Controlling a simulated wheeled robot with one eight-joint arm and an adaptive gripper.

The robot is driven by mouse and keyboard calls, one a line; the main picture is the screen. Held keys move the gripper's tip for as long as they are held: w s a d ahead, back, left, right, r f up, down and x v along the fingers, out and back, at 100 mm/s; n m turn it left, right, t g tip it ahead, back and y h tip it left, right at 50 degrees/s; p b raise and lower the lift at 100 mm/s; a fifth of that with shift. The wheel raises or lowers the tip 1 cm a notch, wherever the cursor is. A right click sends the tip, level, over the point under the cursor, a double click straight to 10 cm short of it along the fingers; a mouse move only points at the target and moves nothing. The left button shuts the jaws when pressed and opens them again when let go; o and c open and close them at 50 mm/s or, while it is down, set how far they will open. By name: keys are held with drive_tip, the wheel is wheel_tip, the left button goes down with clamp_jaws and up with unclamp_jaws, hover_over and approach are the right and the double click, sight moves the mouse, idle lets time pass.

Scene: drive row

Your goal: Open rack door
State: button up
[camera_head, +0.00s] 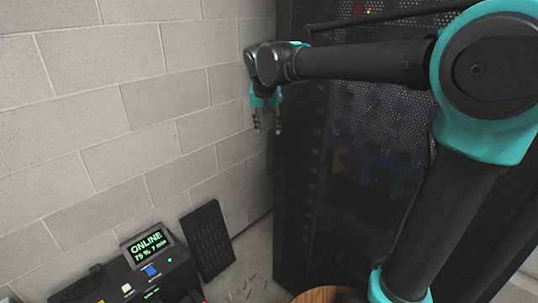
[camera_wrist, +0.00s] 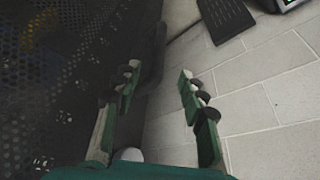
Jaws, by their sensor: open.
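The rack door (camera_head: 360,130) is a tall black perforated panel at the centre and right of the head view, partly hidden by my arm. It looks shut, with cables or parts dimly visible through its mesh. In the wrist view the mesh (camera_wrist: 60,70) fills the left side. My gripper (camera_head: 267,122) is at the rack's left edge in the head view, pointing down. In the wrist view my gripper (camera_wrist: 160,78) is open. A dark upright bar (camera_wrist: 154,65), perhaps the door's edge or handle, shows between or just behind the fingers; contact cannot be told.
A pale block wall (camera_head: 120,100) stands close on the left. A black box with a lit "ONLINE" display (camera_head: 150,245) and a black slotted panel (camera_head: 208,240) are at lower left. Little floor is free between the wall and rack.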

sight(271, 154)
drive_tip(key=x, duration=1.5)
drive_tip(key=shift+f, duration=0.2)
drive_tip(key=shift+c, duration=0.4)
clamp_jaws()
